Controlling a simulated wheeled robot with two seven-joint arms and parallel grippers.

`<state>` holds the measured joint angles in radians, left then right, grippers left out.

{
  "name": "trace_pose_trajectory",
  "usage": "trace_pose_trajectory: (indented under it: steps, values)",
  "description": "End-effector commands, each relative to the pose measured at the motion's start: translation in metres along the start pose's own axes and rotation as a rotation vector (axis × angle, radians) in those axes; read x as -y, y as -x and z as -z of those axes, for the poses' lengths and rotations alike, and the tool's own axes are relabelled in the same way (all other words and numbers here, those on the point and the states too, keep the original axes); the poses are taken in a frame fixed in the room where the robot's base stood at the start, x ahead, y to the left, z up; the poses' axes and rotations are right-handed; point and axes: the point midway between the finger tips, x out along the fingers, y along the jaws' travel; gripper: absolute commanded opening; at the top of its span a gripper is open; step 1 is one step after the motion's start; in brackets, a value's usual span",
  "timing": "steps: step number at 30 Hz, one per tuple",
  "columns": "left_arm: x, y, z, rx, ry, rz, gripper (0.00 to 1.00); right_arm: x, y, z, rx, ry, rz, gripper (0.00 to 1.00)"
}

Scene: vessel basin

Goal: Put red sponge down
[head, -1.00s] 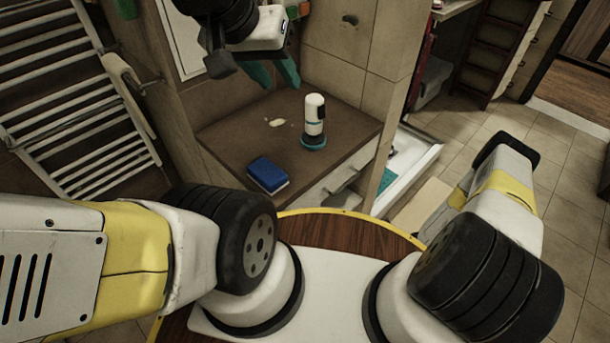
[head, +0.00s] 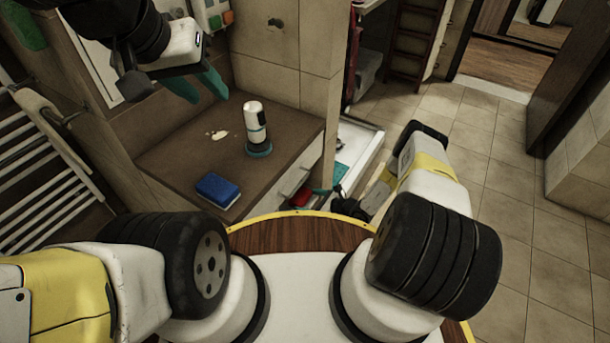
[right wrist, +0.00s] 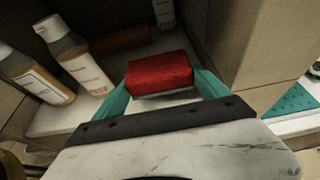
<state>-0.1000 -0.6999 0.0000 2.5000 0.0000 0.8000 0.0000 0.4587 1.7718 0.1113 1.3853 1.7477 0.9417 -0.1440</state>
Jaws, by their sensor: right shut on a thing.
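The red sponge (right wrist: 160,73) is held between the teal fingers of my right gripper (right wrist: 163,86) in the right wrist view. It is over or on a pale shelf (right wrist: 60,118); I cannot tell whether its underside touches. In the head view the red sponge (head: 300,197) shows small at the opening under the brown counter, beside my right gripper (head: 316,194). My left gripper (head: 197,85) hangs above the counter at the upper left, its teal fingers apart and empty.
A white basin (head: 358,150) is to the right.

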Motion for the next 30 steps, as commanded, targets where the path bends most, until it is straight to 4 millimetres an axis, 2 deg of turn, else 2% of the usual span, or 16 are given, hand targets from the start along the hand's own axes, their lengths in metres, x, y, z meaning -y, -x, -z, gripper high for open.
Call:
trace_pose_trajectory:
  steps: [4,9,11,23,24,26,30]
  values:
    - [0.000,0.000,0.000,0.000,0.000,0.000,0.36,0.011,-0.008,-0.002,0.001,0.004,0.000,0.42]
    - [0.000,0.000,0.000,0.000,0.000,0.000,0.36,0.009,-0.018,0.025,-0.001,0.000,-0.002,0.42]
    - [0.000,0.000,0.000,0.000,0.000,0.000,0.36,0.009,-0.019,0.029,0.001,0.001,-0.001,0.42]
    - [0.000,0.000,0.000,0.000,0.000,0.000,0.36,0.010,-0.021,0.033,0.001,0.000,0.000,0.42]
    - [0.000,0.000,0.000,0.000,0.000,0.000,0.36,0.010,-0.021,0.033,0.001,0.000,-0.001,0.91]
    - [0.000,0.000,0.000,0.000,0.000,0.000,0.36,0.010,-0.021,0.033,0.001,0.000,-0.001,1.00]
    - [0.000,0.000,0.000,0.000,0.000,0.000,0.36,0.010,-0.021,0.033,0.001,0.000,-0.001,1.00]
